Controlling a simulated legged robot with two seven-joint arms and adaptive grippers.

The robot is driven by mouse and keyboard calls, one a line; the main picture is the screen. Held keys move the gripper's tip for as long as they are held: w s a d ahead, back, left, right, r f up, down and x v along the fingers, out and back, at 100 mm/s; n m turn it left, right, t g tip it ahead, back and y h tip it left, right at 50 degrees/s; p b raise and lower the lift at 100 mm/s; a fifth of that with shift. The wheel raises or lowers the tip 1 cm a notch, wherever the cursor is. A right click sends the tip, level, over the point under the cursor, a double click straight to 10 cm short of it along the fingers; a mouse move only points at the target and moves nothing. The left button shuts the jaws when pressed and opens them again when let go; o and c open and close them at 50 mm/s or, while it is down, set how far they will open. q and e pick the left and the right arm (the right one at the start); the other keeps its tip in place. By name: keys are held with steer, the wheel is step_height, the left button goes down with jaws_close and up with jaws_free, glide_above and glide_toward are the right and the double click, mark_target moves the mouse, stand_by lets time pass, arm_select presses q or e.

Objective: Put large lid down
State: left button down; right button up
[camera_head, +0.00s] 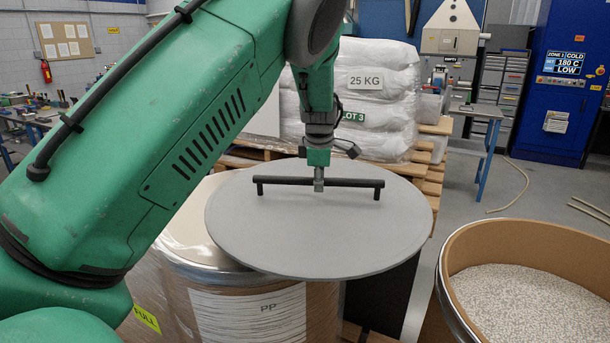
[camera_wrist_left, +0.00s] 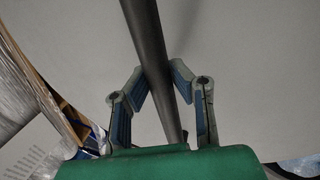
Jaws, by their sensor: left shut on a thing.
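The large lid (camera_head: 300,235) is a grey disc with a long black bar handle (camera_head: 345,183) across its top. My left gripper (camera_head: 319,185) is shut on the middle of the handle from above. In the left wrist view the two fingers (camera_wrist_left: 160,85) close around the dark bar, with the grey lid (camera_wrist_left: 240,70) behind it. My right gripper is not in view.
An open drum (camera_head: 460,280) of pale pellets (camera_head: 530,300) stands at the right. White 25 KG sacks (camera_head: 370,100) sit on a pallet (camera_head: 430,155) behind the lid. A blue cabinet (camera_head: 565,85) and a bench (camera_head: 480,115) stand farther back.

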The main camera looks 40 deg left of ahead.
mark_target(319, 198)
arm_select(q)
steer(key=shift+x, duration=1.15)
steer(key=shift+s+d+f+p, duration=0.1)
steer(key=shift+d+f+p, duration=0.1)
steer(key=shift+f, duration=0.65)
steer(key=shift+d+f+p, duration=0.15)
steer(key=shift+f, duration=0.65)
steer(key=shift+a, duration=0.1)
steer(key=c, duration=1.4)
jaws_free()
steer(key=shift+s+a+f, duration=0.15)
steer(key=shift+s, duration=0.05)
steer(key=shift+c, duration=0.2)
steer(key=shift+d, duration=0.2)
steer(key=b+v, duration=0.1)
steer(key=v, duration=1.1)
